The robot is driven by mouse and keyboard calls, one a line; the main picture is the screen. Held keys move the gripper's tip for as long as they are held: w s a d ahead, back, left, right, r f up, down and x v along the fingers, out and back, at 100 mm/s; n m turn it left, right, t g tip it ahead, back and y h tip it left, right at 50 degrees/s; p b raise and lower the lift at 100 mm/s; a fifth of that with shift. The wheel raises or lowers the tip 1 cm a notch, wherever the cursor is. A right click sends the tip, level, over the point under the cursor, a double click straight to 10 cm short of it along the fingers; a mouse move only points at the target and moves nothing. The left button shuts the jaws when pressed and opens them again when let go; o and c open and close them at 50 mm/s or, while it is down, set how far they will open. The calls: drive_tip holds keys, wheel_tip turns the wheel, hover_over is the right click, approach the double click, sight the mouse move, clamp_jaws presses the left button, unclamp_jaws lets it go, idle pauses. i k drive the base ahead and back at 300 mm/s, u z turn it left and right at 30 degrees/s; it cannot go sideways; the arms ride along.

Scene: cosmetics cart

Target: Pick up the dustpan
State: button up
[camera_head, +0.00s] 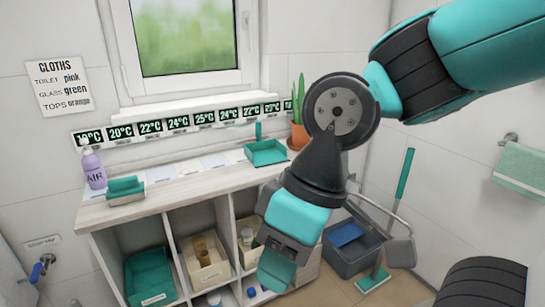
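The teal dustpan (265,153) lies on the wooden top of the shelf unit, towards its right end below the window. Its short handle stands up at the back. My gripper (277,270) hangs in front of the shelf unit, pointing down, lower in the picture than the dustpan and apart from it. One teal fingertip shows; the other side is hidden, so I cannot tell whether it is open or shut. I see nothing held in it.
On the top (185,183) stand a purple spray bottle (93,168), teal sponges (125,188) and a potted plant (299,132). Cubbies below hold boxes and a teal bin (150,276). A grey bucket (350,258) and a teal-handled mop (403,175) stand at the right.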

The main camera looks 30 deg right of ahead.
sight(261, 153)
drive_tip(key=z, duration=0.55)
drive_tip(key=i, duration=1.3)
drive_tip(key=u, duration=0.65)
drive_tip(key=i, duration=0.55)
drive_tip(key=u, duration=0.35)
